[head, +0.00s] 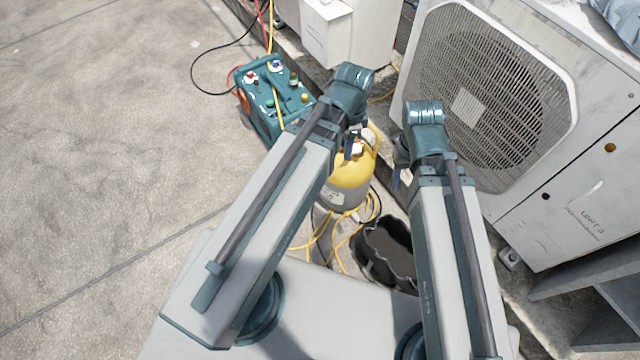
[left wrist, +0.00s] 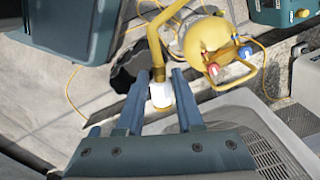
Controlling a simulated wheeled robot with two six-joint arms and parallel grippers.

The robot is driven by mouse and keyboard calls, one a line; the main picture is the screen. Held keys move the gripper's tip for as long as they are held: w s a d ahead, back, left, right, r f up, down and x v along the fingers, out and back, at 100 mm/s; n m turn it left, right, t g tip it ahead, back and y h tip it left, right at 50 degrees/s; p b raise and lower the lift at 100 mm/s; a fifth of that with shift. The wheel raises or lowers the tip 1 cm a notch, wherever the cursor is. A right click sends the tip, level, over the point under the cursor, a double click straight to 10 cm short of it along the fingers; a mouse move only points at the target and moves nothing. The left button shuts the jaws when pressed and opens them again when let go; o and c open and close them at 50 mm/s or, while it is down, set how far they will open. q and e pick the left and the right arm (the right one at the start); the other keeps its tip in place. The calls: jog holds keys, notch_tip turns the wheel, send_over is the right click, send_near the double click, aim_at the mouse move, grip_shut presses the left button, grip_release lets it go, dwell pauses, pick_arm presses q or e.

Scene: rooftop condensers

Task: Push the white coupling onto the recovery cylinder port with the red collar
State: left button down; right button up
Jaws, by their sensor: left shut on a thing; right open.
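My left gripper (left wrist: 158,92) is shut on the white coupling (left wrist: 160,95), which sits between its fingers with a yellow hose running up from it. The recovery cylinder (left wrist: 205,38) has a yellow top; its port with the red collar (left wrist: 213,69) and a blue-collared port (left wrist: 245,52) face this wrist camera. The coupling is apart from the red collar, to its left in the left wrist view. In the head view the cylinder (head: 348,174) stands beyond my arms, and my left gripper (head: 350,150) is over its top, partly hiding the ports. My right gripper (head: 399,175) is open, right of the cylinder.
A teal machine (head: 268,112) with coloured fittings stands left of the cylinder. A black bucket (head: 371,266) and loose yellow hose (head: 343,246) lie near its base. A large condenser unit (head: 585,150) bounds the right side. The concrete at left is clear.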

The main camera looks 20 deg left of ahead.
pick_arm(q)
jog(key=w+a+f+n+b, duration=0.1)
jog(key=a+f+b, duration=0.2)
jog(key=f+b, duration=0.5)
jog(key=w+a+f+n+b, duration=0.2)
jog(key=a+f+b, duration=0.1)
jog(key=f+b, duration=0.5)
jog(key=w+a+f+n+b, duration=0.1)
jog(key=a+f+n+b, duration=0.1)
jog(key=f+b, duration=0.6)
notch_tip(320, 180, down, 3)
jog(key=shift+w+a+f+b, duration=0.1)
jog(key=shift+w+a+b, duration=0.3)
jog(key=shift+w+d, duration=0.1)
jog(key=shift+w, duration=0.05)
jog(key=shift+w+d, duration=0.7)
jog(key=shift+w, duration=0.25)
jog(key=shift+w+d, duration=0.65)
jog(key=shift+w, duration=0.25)
jog(key=shift+w+d, duration=0.4)
jog(key=shift+w, duration=0.2)
jog(key=shift+w+d, duration=0.35)
jog(key=shift+w, duration=0.2)
jog(key=shift+c, duration=2.3)
grip_release()
jog(key=shift+s, duration=0.1)
